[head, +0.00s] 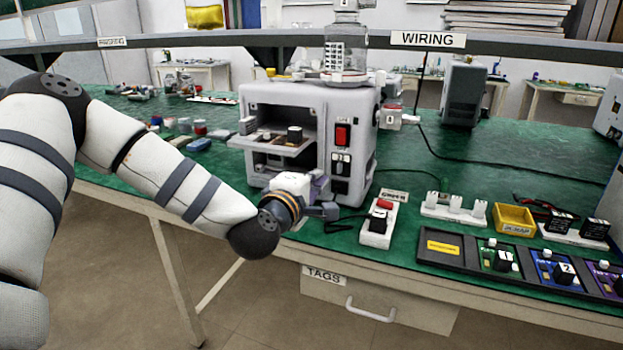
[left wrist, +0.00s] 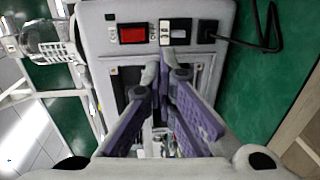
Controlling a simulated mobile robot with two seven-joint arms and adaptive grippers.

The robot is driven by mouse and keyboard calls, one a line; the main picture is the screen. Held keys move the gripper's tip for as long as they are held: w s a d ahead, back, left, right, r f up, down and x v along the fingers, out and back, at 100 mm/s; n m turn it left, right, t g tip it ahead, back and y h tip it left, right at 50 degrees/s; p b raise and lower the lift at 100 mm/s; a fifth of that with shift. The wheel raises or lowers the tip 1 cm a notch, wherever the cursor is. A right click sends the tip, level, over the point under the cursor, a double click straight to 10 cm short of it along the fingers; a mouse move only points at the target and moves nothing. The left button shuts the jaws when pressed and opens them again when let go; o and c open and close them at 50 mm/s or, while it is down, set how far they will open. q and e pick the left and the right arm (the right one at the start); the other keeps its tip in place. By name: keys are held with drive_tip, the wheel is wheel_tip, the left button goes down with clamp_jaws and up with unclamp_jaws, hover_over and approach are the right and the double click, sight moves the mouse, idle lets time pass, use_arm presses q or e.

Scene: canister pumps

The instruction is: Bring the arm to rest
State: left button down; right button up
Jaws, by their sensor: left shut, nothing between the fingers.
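My left gripper (head: 322,210) is shut and empty. It hovers low in front of the white machine (head: 300,92), near the bench's front edge. In the left wrist view its purple-padded fingers (left wrist: 165,72) meet at the tips, with the machine's front panel (left wrist: 220,18) behind them. A red switch (left wrist: 132,35) shows there, and also in the head view (head: 342,135). My left arm reaches in from the left of the head view, bent at the elbow. My right gripper is not in view.
The green bench (head: 500,155) carries a white switch block (head: 378,225) just right of the gripper, a yellow bin (head: 513,219) and a black tray (head: 440,262) with numbered modules. The machine's shelf (head: 272,146) juts out above the left forearm. Open floor lies in front.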

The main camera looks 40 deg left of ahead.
use_arm(q)
drive_tip(key=shift+f, duration=0.15)
drive_tip(key=shift+f, duration=0.1)
drive_tip(key=s+d+f+m+g+h, duration=0.25)
drive_tip(key=s+d+f+m, duration=0.2)
drive_tip(key=f, duration=0.35)
drive_tip(key=s+d+f+m+g+h, duration=0.1)
drive_tip(key=s+d+f+m+g, duration=0.25)
drive_tip(key=s+f, duration=0.35)
drive_tip(key=s+d+f+m+g+h, duration=0.25)
drive_tip(key=s+d+f, duration=0.2)
drive_tip(key=f, duration=0.55)
drive_tip(key=s+f+m+g, duration=0.2)
drive_tip(key=s+m+g, duration=0.1)
drive_tip(key=s, duration=0.6)
drive_tip(key=s+f+m+g+y, duration=0.1)
drive_tip(key=s+f+m+g, duration=0.2)
drive_tip(key=s, duration=0.7)
drive_tip(key=s+f+m+g+y, duration=0.1)
drive_tip(key=s+f+m+g, duration=0.2)
drive_tip(key=s, duration=0.6)
drive_tip(key=shift+s+m+g, duration=0.35)
drive_tip(key=shift+g, duration=0.2)
